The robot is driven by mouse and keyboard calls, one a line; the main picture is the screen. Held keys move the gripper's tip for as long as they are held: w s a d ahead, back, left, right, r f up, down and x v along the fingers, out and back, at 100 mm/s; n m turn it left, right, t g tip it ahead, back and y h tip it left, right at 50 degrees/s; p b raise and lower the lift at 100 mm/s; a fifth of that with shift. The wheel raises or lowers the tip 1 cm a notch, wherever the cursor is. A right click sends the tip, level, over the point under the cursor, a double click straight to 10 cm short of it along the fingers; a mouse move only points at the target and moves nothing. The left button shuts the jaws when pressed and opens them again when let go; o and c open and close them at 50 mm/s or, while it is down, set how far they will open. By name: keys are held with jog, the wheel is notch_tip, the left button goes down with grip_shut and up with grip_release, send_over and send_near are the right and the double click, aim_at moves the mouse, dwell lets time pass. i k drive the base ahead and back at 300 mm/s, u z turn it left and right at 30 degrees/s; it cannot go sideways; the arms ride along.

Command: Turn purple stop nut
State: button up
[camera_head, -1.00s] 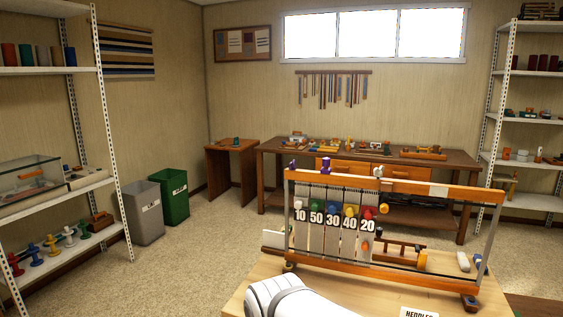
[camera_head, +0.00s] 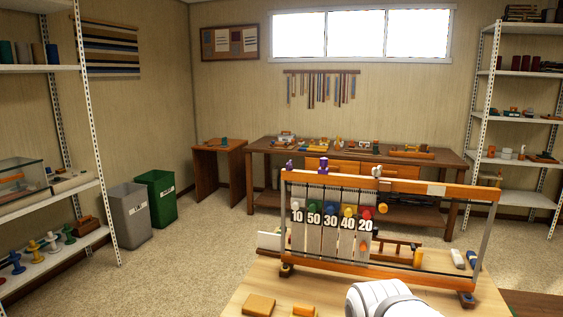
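The floor loom's wooden frame (camera_head: 400,184) stands on a light wooden bench top. A purple piece (camera_head: 322,166) stands upright on its top beam, left of the middle. A smaller purple piece (camera_head: 289,166) shows at the beam's left end. Both are small, and I cannot tell which is the stop nut. A white link of my arm (camera_head: 382,300) shows at the bottom, in front of the loom. My gripper is not in view.
Orange-brown blocks (camera_head: 259,304) lie at the bench's front left. A white and a blue piece (camera_head: 457,258) lie at its right. A work table (camera_head: 365,157) stands behind, with grey (camera_head: 130,215) and green bins (camera_head: 157,198) to the left. Open carpet lies between.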

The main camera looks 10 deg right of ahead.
aim_at(290, 167)
jog(key=u, duration=0.05)
jog(key=i, duration=1)
jog(key=z, duration=0.05)
